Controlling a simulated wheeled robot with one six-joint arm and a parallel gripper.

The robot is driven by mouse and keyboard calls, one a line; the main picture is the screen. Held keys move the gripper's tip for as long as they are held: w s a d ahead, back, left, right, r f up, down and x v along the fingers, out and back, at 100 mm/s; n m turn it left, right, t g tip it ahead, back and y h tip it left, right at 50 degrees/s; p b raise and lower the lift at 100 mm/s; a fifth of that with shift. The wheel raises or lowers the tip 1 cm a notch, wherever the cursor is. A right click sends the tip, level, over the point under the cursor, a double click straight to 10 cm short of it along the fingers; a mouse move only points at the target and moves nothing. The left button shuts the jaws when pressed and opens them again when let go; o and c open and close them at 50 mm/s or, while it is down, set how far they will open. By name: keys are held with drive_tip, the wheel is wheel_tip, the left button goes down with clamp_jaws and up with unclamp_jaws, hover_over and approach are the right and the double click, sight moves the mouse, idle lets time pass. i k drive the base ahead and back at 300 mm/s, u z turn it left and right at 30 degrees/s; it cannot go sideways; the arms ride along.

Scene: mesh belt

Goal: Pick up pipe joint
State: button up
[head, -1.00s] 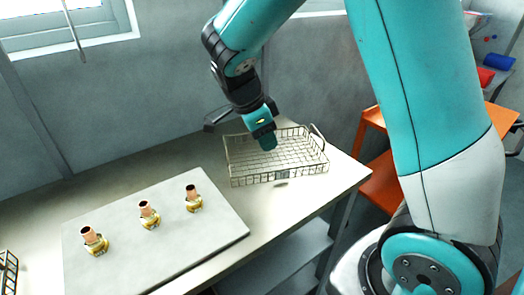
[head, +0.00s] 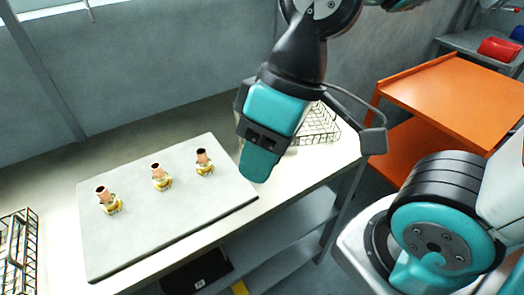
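Three pipe joints, each with a copper-coloured tube on a brass-coloured fitting, stand in a row on a grey board: the left one (head: 110,203), the middle one (head: 161,179) and the right one (head: 204,163). The board (head: 150,235) lies on a bench. My gripper (head: 258,170) points down above the board's right end, to the right of the right pipe joint and apart from it. I see its teal and black housing from one side. The finger gap is hidden, so I cannot tell whether it is open. No pipe joint shows at it.
A wire basket (head: 322,125) on the bench is partly hidden behind my gripper. Another wire basket (head: 18,245) stands at the left edge. An orange cart (head: 440,85) stands to the right. The bench front edge and a lower shelf (head: 285,245) run below the board.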

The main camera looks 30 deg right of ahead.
sight(204, 165)
drive_tip(key=u, duration=0.55)
drive_tip(key=k, duration=1.3)
drive_tip(key=u, duration=1.1)
drive_tip(key=i, duration=1.3)
drive_tip(key=z, duration=0.7)
drive_tip(key=i, duration=0.45)
drive_tip(key=z, duration=0.45)
